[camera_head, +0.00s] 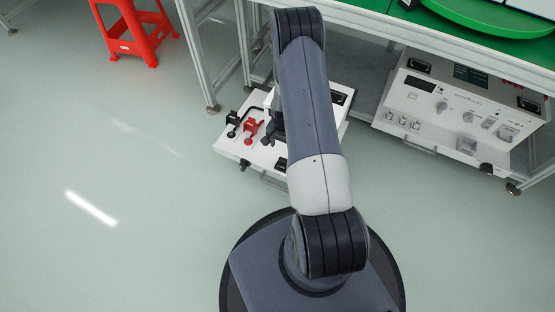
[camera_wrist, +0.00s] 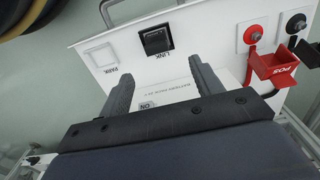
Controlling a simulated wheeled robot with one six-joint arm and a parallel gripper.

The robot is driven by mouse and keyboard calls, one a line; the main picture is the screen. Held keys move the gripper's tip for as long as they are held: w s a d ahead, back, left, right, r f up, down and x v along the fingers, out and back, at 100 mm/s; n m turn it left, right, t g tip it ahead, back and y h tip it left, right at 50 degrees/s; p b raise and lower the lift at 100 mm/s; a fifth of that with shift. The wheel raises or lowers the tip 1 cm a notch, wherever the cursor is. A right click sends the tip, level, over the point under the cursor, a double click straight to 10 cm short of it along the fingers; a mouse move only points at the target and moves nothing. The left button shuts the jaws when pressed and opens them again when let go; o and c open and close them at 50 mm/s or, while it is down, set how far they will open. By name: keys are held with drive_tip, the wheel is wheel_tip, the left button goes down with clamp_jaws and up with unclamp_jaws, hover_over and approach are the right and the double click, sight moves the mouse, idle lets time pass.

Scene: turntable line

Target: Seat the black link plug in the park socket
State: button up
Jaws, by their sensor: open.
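The black link plug (camera_wrist: 157,40) sits in the panel at the LINK label, at the top middle of the wrist view. The park socket (camera_wrist: 101,56) is a pale square frame marked PARK, left of the plug, and looks empty. My gripper (camera_wrist: 160,69) is open. Its two dark fingers are apart over the white panel, with the plug beyond and between the tips; they do not appear to touch it. In the head view my arm covers much of the white battery box (camera_head: 230,147), and I cannot make out the plug or park socket for certain.
A red POS connector (camera_wrist: 275,66) and a black connector (camera_wrist: 306,52) stand right of the plug in the wrist view. In the head view, a white instrument unit (camera_head: 425,118) sits under the bench at right. A red stool (camera_head: 133,32) stands far left; the left floor is clear.

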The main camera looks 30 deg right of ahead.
sight(283, 159)
wheel_tip(283, 159, down, 5)
drive_tip(key=shift+f+b, duration=0.1)
drive_tip(key=shift+b, duration=0.55)
drive_tip(key=shift+s+d+f+b, duration=0.15)
drive_tip(key=shift+f+b, duration=0.45)
drive_tip(key=shift+f, duration=0.75)
drive_tip(key=shift+s+a+f+b, duration=0.15)
drive_tip(key=shift+f+b, duration=0.4)
drive_tip(key=shift+f, duration=0.8)
drive_tip(key=shift+d, duration=0.1)
drive_tip(key=shift+r, duration=0.1)
drive_tip(key=c, duration=1.2)
drive_tip(key=shift+o, duration=0.2)
